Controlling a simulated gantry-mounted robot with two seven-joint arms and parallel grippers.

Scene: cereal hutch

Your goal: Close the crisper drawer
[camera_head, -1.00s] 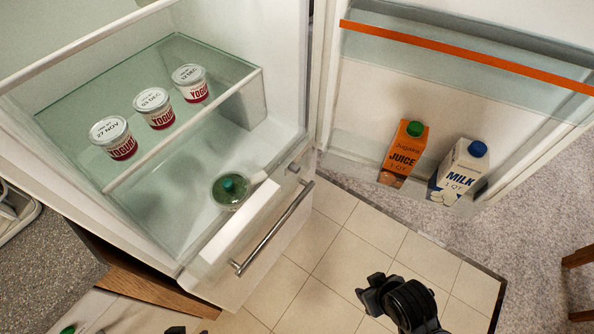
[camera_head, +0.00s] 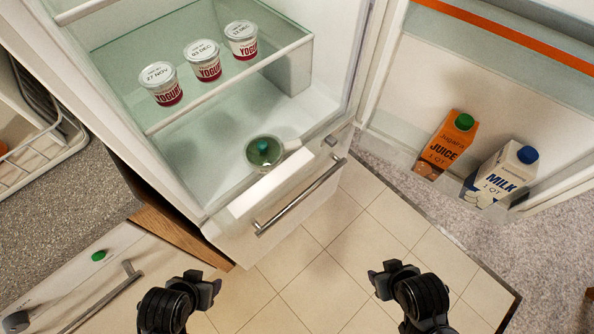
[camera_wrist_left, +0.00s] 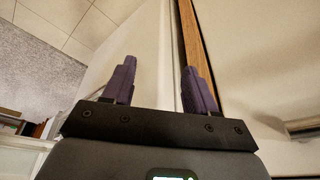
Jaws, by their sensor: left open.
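The crisper drawer (camera_head: 272,203) is the white-fronted drawer with a long silver handle (camera_head: 300,195) at the bottom of the open fridge. Its front stands out from the fridge body, so it looks pulled out. A round container with a green lid (camera_head: 264,151) shows just behind the drawer front. My left gripper (camera_head: 206,287) is below and left of the drawer, apart from it. In the left wrist view its two purple fingers (camera_wrist_left: 158,88) are spread with nothing between them. My right gripper (camera_head: 385,275) is below and right of the drawer, apart from the handle; its jaw gap is unclear.
Yogurt cups (camera_head: 208,61) stand on the glass shelf above the drawer. The open fridge door on the right holds a juice carton (camera_head: 447,146) and a milk carton (camera_head: 500,174). A counter (camera_head: 75,205) and a wood panel (camera_head: 175,238) lie left. The tiled floor (camera_head: 325,270) is clear.

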